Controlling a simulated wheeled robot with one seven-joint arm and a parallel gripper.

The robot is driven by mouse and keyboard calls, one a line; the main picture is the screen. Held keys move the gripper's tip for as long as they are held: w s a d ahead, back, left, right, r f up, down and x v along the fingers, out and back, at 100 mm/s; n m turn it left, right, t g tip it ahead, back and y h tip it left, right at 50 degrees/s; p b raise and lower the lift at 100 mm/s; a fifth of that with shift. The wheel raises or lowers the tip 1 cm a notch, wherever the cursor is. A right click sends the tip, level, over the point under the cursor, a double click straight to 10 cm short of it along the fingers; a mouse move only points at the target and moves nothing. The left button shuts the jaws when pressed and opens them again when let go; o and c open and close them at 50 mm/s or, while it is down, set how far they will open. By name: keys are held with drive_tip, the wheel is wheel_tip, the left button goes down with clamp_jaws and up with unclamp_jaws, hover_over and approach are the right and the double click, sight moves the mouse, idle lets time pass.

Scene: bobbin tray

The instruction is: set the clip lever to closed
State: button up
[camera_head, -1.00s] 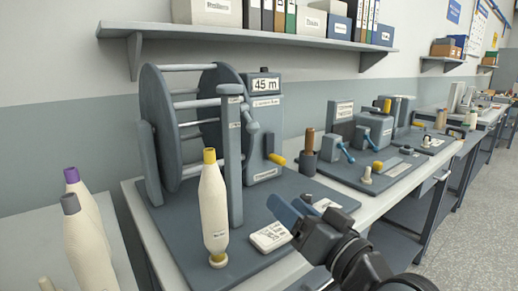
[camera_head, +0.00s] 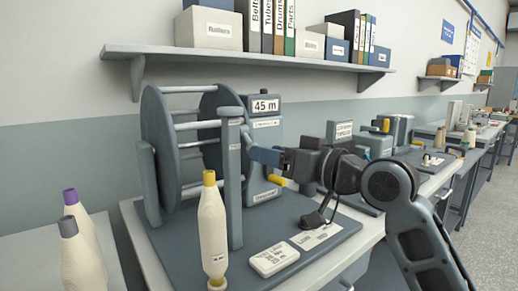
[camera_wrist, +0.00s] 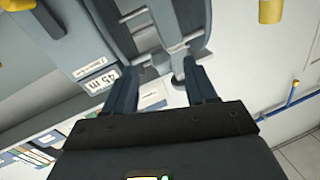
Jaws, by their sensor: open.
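My gripper (camera_head: 256,154) is beside the upright grey post (camera_head: 232,185) in the head view, its fingers pointing left toward the post's upper part. The small clip part on the post is mostly hidden behind my fingers there, so I cannot tell its lever's position. In the wrist view my gripper (camera_wrist: 162,88) is open, with two dark fingers apart and nothing clearly held between them. Grey parts of the winder lie just beyond the fingertips. Whether a finger touches anything is unclear.
The large reel (camera_head: 165,150) stands behind the post. The "45 m" counter housing (camera_head: 264,130) and yellow crank handle (camera_head: 277,180) are close to my gripper. A yellow-tipped cone (camera_head: 212,235) stands in front. A white labelled block (camera_head: 274,260) lies on the base plate.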

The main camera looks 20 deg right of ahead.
sight(249, 142)
drive_tip(key=shift+x, duration=1.9)
drive_tip(key=shift+c, duration=0.5)
drive_tip(key=shift+s, duration=0.1)
drive_tip(key=c, duration=0.9)
drive_tip(key=shift+p, duration=0.35)
drive_tip(key=shift+c, duration=0.2)
drive_tip(key=shift+r, duration=0.15)
